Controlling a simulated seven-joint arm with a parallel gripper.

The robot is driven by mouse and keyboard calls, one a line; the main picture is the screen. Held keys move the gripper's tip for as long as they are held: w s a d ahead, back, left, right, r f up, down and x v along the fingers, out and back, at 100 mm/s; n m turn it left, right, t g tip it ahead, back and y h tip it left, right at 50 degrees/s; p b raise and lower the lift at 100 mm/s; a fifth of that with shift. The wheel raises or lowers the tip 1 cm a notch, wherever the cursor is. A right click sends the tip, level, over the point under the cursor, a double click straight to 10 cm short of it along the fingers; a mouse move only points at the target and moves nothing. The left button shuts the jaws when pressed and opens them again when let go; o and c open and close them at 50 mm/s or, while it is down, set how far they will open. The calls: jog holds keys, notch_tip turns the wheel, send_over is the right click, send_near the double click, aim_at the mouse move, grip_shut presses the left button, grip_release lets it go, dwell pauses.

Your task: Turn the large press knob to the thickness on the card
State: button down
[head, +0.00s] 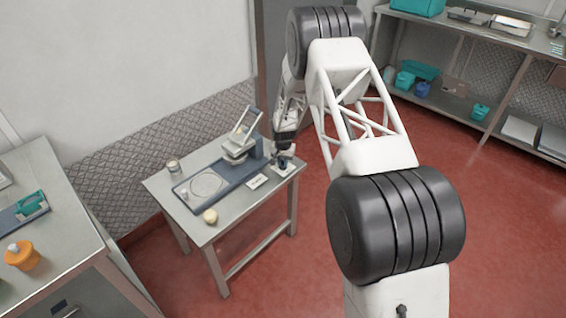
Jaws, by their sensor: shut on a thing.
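The press (238,148) stands on the small steel table, with its light grey lever frame raised at an angle. Its blue base (212,176) holds a round plate. A small white card (258,181) with dark marks lies near the table's front right; its text is too small to read. My gripper (284,154) points down at the table's right end, just right of the press. It is shut on the dark blue press knob (283,163), which stands over a pale plate (287,170). The fingers hide much of the knob, and its setting cannot be read.
A small jar (173,166) stands at the table's back left, and a pale round ball-like thing (210,216) at its front edge. A left bench (60,240) holds an orange pot (22,256). Shelves (490,60) stand at the back right. Red floor between is clear.

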dwell(0.3)
jog(key=c, duration=1.1)
grip_release()
jog(key=shift+r, duration=0.1)
notch_tip(320, 180, up, 7)
jog(key=shift+f, duration=0.15)
jog(key=shift+r, duration=0.5)
